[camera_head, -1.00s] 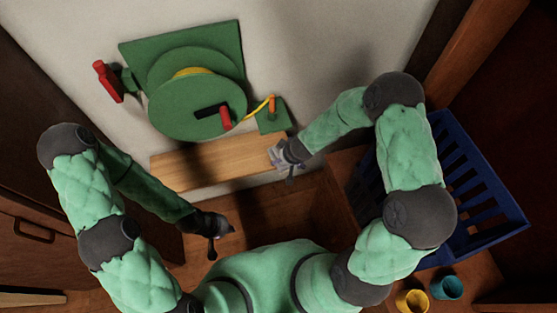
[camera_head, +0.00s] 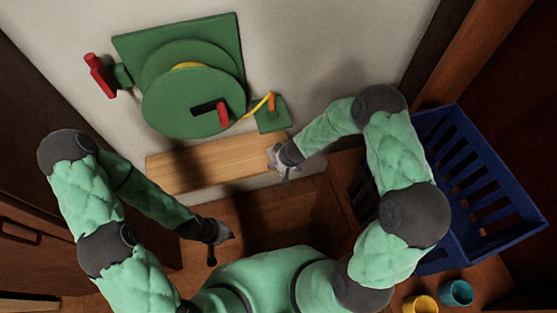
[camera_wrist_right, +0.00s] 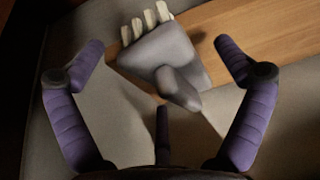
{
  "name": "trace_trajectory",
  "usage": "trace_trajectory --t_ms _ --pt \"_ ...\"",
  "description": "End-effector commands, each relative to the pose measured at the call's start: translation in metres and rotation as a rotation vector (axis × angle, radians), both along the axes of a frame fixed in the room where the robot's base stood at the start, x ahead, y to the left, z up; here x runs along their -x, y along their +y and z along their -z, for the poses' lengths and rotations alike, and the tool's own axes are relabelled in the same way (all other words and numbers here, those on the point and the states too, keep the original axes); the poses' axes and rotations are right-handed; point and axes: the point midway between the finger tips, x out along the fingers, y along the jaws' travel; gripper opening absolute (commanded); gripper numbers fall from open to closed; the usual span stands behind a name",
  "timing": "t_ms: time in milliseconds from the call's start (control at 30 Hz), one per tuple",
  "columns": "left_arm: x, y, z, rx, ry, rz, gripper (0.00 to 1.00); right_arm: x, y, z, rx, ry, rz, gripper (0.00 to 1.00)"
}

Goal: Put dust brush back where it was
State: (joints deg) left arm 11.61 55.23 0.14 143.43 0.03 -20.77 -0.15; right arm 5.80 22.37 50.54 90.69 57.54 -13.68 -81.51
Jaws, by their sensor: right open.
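The dust brush (camera_wrist_right: 160,55), grey with pale bristle tufts, shows in the right wrist view at the edge of the wooden shelf board (camera_wrist_right: 270,40). Its stubby handle points toward my right gripper. My right gripper (camera_wrist_right: 160,72) is open, its purple fingers spread on either side of the brush, with visible gaps. In the head view my right gripper (camera_head: 281,164) is at the right end of the shelf board (camera_head: 205,163); the brush is hard to make out there. My left gripper (camera_head: 224,234) hangs below the board, away from it; its fingers are too small to read.
A green hose reel (camera_head: 192,102) with a red handle is on the pale wall above the board. A blue slatted crate (camera_head: 520,228) stands at right. A yellow cup (camera_head: 420,304) and a teal cup (camera_head: 456,292) stand below it. Brown cabinets are at left.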

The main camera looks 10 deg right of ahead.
Motion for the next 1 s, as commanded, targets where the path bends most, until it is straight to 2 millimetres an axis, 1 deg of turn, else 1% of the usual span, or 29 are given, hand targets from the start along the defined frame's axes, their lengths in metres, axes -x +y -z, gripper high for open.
trace_trajectory --t_ms 33,233,267,333,367,667,867,967,1000 --pt "0.000 0.000 0.000 0.000 0.000 0.000 0.00 0.000 0.000 0.000 0.000 0.000 0.000 0.94" --pt "0.000 0.000 0.000 0.000 0.000 0.000 0.00 0.000 0.000 0.000 0.000 0.000 0.000 0.38" --pt "0.000 0.000 0.000 0.000 0.000 0.000 0.00 0.000 0.000 0.000 0.000 0.000 0.000 0.35" --pt "0.000 0.000 0.000 0.000 0.000 0.000 0.00 0.000 0.000 0.000 0.000 0.000 0.000 0.35" --pt "0.000 0.000 0.000 0.000 0.000 0.000 0.00 0.000 0.000 0.000 0.000 0.000 0.000 0.29" --pt "0.000 0.000 -0.002 0.000 0.000 0.000 0.00 0.001 0.000 -0.003 0.000 0.001 0.000 0.29" --pt "0.000 0.000 -0.013 0.000 0.000 0.000 0.00 0.000 0.000 -0.020 0.000 -0.001 0.000 0.29" --pt "0.000 0.000 -0.023 0.000 0.000 0.000 0.00 0.000 0.000 -0.035 0.000 -0.001 0.000 0.29" --pt "0.000 0.000 -0.026 0.000 0.000 0.000 0.00 0.005 0.002 -0.042 0.000 0.000 -0.002 0.29"
